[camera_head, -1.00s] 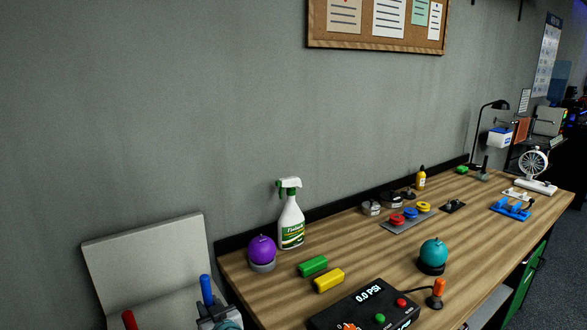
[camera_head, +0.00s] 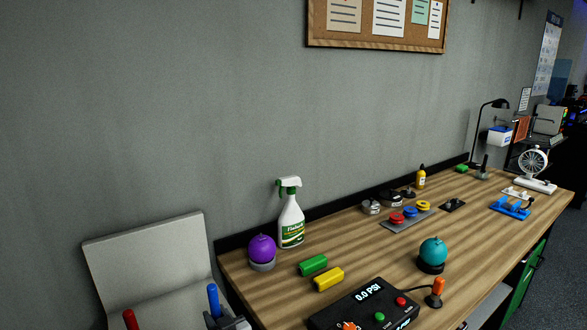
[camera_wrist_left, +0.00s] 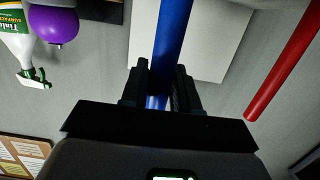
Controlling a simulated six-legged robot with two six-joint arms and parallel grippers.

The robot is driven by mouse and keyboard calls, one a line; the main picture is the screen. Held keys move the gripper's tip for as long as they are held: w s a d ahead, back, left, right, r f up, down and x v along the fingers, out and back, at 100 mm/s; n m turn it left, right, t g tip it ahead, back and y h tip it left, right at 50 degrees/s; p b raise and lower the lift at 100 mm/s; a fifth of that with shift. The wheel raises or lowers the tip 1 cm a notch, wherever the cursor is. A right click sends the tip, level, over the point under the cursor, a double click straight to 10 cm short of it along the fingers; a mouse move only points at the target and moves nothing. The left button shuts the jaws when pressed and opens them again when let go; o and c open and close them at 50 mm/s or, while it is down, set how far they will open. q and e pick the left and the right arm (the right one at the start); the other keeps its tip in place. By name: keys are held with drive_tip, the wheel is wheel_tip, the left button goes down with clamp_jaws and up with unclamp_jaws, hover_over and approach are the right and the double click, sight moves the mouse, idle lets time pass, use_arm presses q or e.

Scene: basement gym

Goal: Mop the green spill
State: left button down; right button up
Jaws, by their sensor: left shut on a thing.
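A blue handle (camera_head: 213,300) stands at the bottom left of the head view, beside a red handle (camera_head: 130,320). My left gripper (camera_head: 222,322) is at the blue handle, at the bottom edge. In the left wrist view my left gripper (camera_wrist_left: 160,92) is shut on the blue handle (camera_wrist_left: 172,35), with one finger on each side of it. The red handle (camera_wrist_left: 284,62) stands apart to the right there. The lower ends of both handles are hidden, so I cannot tell which tool each belongs to. No green spill shows. My right gripper is not in view.
A pale upright panel (camera_head: 150,257) stands behind the handles. A wooden workbench (camera_head: 370,255) to the right holds a spray bottle (camera_head: 291,222), a purple ball (camera_head: 262,249), green (camera_head: 313,265) and yellow (camera_head: 329,279) blocks, and a control box (camera_head: 365,306). The grey wall is behind.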

use_arm(q)
drive_tip(key=f+v, duration=0.1)
drive_tip(key=v, duration=0.8)
idle(0.5)
drive_tip(key=shift+a+f, duration=0.1)
